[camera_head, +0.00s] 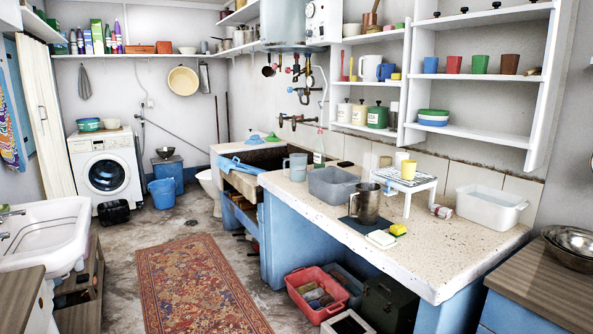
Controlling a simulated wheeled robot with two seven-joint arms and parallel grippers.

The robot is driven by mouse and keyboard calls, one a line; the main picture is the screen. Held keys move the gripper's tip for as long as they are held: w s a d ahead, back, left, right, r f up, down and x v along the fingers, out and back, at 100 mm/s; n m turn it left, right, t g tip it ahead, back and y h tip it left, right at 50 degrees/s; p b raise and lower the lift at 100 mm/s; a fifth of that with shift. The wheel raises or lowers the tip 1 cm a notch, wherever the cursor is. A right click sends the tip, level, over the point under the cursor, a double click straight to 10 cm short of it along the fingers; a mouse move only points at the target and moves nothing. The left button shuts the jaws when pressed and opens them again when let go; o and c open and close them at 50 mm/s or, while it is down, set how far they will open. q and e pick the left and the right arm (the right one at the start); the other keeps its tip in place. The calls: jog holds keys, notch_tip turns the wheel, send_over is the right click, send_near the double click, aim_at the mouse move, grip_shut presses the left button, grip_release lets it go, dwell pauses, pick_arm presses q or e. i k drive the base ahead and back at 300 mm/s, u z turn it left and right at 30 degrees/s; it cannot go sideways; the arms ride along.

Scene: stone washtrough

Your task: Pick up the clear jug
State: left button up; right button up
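A see-through greyish jug (298,167) stands upright on the speckled stone counter (285,187), at its far end near the stone trough. A second, darker metallic-looking jug (368,204) with a handle stands upright nearer, on a dark mat (352,222). Neither of my grippers shows in the head view, and nothing touches either jug.
A grey basin (332,186) stands between the two jugs. A white tub (490,208) is at the right; a sponge (398,230) and a white dish (381,239) lie near the front edge. A patterned rug (198,285) covers the floor.

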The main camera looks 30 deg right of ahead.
aim_at(298, 161)
jog(key=z, duration=0.2)
jog(key=i, duration=5.9)
jog(key=z, duration=3.35)
